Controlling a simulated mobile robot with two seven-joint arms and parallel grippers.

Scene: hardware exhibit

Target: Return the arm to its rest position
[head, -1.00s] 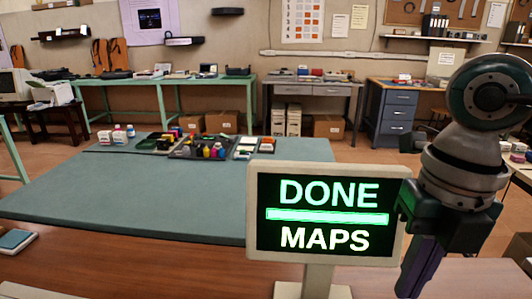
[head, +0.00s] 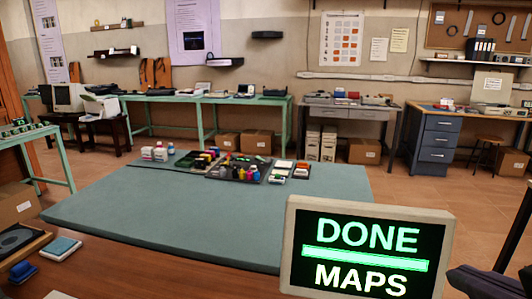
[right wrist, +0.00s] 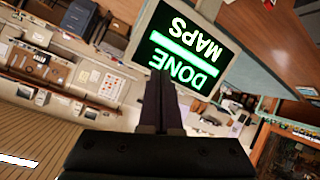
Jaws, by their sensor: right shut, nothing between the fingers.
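My right gripper (head: 456,276) shows as a dark shape at the lower right edge of the head view, to the right of the screen. Most of its arm is outside the picture. In the right wrist view its fingers (right wrist: 160,78) are together with nothing between them. The display screen (head: 366,250) has a pale frame and shows green and white "DONE" and "MAPS" on black. The same screen (right wrist: 185,50) appears turned over beyond the fingertips in the right wrist view. My left gripper is not in view.
A teal mat (head: 190,222) covers much of the wooden table (head: 120,275). Dark trays (head: 238,168) with small bottles and boxes stand at its far side. A wooden tray (head: 22,244) and a small pad (head: 61,249) lie at the left. Benches line the back wall.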

